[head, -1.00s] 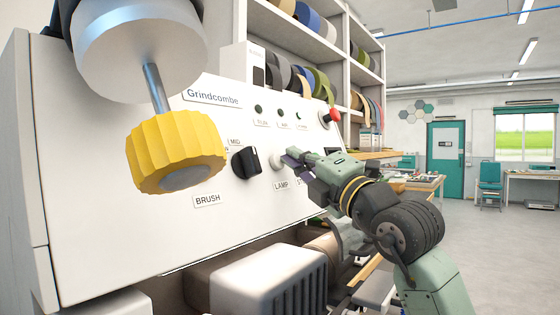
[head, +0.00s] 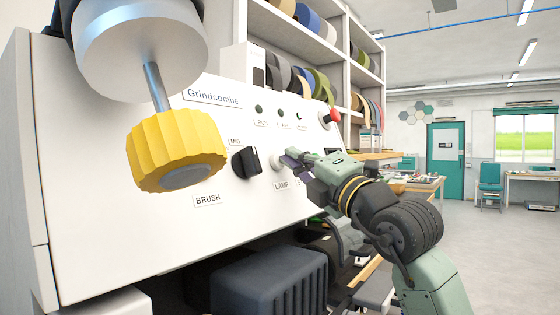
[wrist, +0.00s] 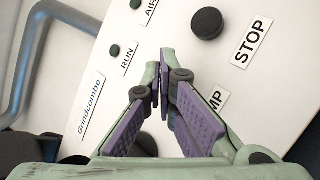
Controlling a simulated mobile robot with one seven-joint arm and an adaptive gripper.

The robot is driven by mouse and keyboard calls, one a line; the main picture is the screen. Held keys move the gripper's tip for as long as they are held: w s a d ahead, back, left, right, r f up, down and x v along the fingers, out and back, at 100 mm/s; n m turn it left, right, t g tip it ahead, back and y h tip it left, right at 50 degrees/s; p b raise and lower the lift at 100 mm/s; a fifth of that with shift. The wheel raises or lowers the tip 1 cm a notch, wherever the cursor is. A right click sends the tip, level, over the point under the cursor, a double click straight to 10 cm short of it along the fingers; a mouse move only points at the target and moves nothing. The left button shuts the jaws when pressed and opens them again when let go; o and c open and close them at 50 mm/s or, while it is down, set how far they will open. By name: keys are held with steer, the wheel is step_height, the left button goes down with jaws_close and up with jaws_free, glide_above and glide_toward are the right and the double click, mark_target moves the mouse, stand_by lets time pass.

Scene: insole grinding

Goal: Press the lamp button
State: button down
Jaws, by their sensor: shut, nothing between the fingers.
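The pale round lamp button (head: 277,164) sits on the sloping white panel (head: 100,220), above the LAMP label (head: 281,186). My gripper (head: 289,158) is shut and empty, its purple-padded fingertips right at the button's right side. I cannot tell whether they touch it. In the wrist view, the closed fingertips (wrist: 163,78) point at the panel and cover the button. The LAMP label is partly hidden behind a finger there.
A black selector knob (head: 246,162) is just left of the lamp button. A dark STOP button (wrist: 206,23) is near the fingers. A red knob (head: 331,117) is at the panel's upper right. A yellow fluted wheel (head: 177,150) juts out at left.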

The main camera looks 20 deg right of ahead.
steer(key=s+d+r+p, duration=0.1)
steer(key=s+d+r, duration=0.1)
steer(key=s+d, duration=0.1)
steer(key=shift+s+d, duration=0.3)
steer(key=shift+s, duration=0.45)
steer(key=shift+r, duration=0.1)
